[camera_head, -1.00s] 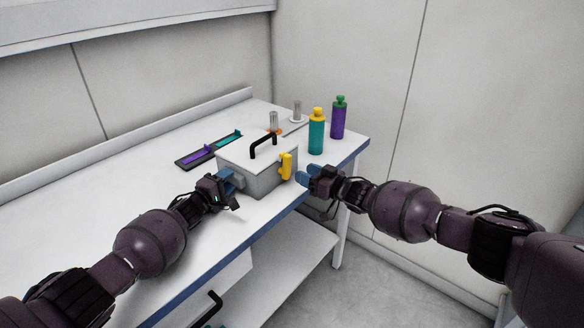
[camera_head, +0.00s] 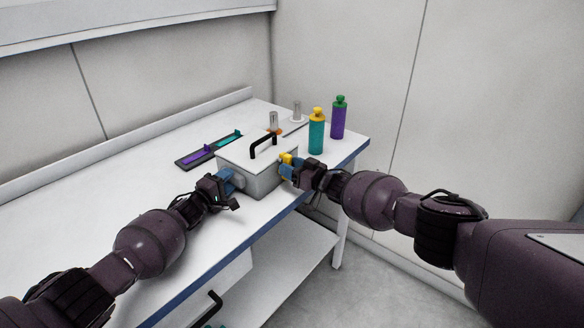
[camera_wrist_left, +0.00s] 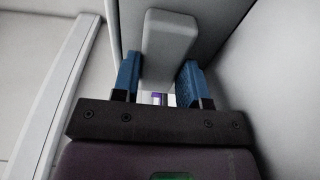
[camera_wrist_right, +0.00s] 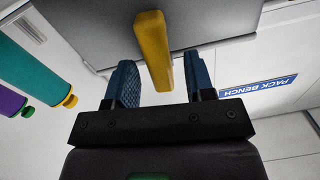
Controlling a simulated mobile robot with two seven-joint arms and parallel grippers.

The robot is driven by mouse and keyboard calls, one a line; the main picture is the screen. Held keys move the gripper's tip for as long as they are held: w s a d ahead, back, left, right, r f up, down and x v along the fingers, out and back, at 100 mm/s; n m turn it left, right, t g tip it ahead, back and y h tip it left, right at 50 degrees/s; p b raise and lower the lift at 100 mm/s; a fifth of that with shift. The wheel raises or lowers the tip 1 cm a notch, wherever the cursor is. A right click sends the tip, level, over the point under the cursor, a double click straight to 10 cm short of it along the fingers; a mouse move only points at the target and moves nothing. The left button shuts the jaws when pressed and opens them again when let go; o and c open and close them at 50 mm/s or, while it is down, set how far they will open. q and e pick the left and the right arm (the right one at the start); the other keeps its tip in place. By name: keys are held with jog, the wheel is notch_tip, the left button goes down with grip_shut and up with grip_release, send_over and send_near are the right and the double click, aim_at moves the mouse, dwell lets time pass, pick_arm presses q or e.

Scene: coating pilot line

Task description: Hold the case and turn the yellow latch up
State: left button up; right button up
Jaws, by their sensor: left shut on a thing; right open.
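The grey-white case (camera_head: 262,182) with a black top handle (camera_head: 263,146) sits on the bench near its front edge. My left gripper (camera_head: 231,179) is at the case's left side; in the left wrist view its blue fingers (camera_wrist_left: 158,80) are shut on a pale grey block (camera_wrist_left: 168,40) on the case. In the right wrist view the latch (camera_wrist_right: 154,50) lies between the open blue fingers (camera_wrist_right: 160,85), with gaps on both sides.
A teal bottle with yellow cap (camera_head: 316,135) and a purple bottle with green cap (camera_head: 338,120) stand behind the right gripper. The bench's left part is clear.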

jog(key=shift+c, duration=0.3)
grip_shut()
jog(key=shift+s+a+n, duration=0.15)
jog(key=shift+n, duration=0.65)
jog(key=shift+o, duration=0.3)
grip_release()
jog(key=v, duration=1.2)
